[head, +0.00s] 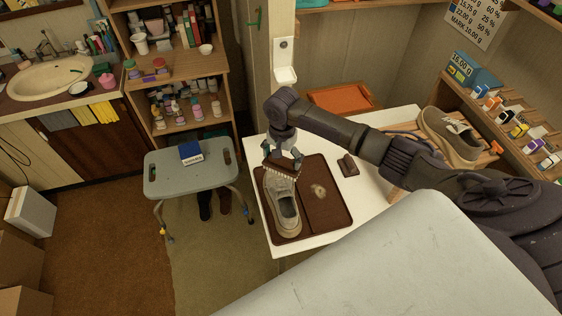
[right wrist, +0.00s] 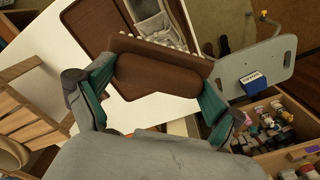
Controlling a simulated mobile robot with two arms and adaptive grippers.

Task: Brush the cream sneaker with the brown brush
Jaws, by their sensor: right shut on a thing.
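The cream sneaker (head: 287,215) rests on a brown tray (head: 328,219) on the white table, its toe pointing to the back. My right gripper (head: 283,161) is over the toe end, shut on the brown brush (head: 281,171). In the right wrist view the brush (right wrist: 160,76) lies across between the two fingers of my gripper (right wrist: 150,92), pale bristles on its far side. Part of the sneaker (right wrist: 150,12) shows beyond it. The bristles are at or just above the toe; I cannot tell if they touch. My left gripper is out of view.
A pale fuzzy patch (head: 318,191) is on the tray right of the sneaker. A small dark brown block (head: 348,165) lies beside the tray. Another sneaker (head: 450,135) sits at the table's right. A grey stool (head: 190,178) stands left of the table.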

